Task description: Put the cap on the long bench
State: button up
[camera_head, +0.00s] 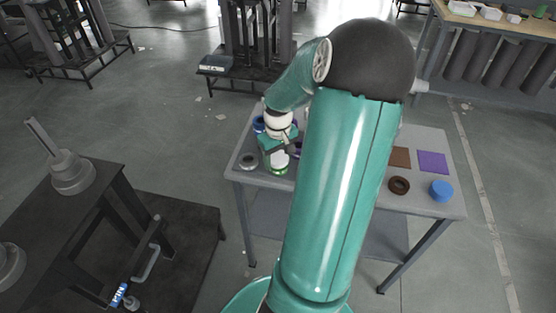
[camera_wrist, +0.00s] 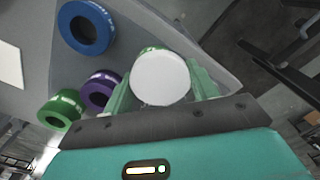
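A round white cap-like piece (camera_wrist: 160,78) sits between the two green fingers of my gripper (camera_wrist: 160,88) in the wrist view. The fingers lie close along both its sides; I cannot tell whether they grip it. In the head view the white piece (camera_head: 280,156) is at the left end of a small grey table (camera_head: 322,184), just above a green rim. My gripper (camera_head: 275,150) is low over that end. A blue cap-like disc (camera_head: 441,190) stands at the table's right end. A long wood-topped bench (camera_head: 500,20) is at the back right.
A blue ring (camera_wrist: 85,27), a purple ring (camera_wrist: 100,90) and a green ring (camera_wrist: 60,110) lie beside my gripper. A dark stand (camera_head: 85,215) is at left. Open floor separates table and bench.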

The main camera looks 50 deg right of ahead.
jog(key=shift+c, duration=1)
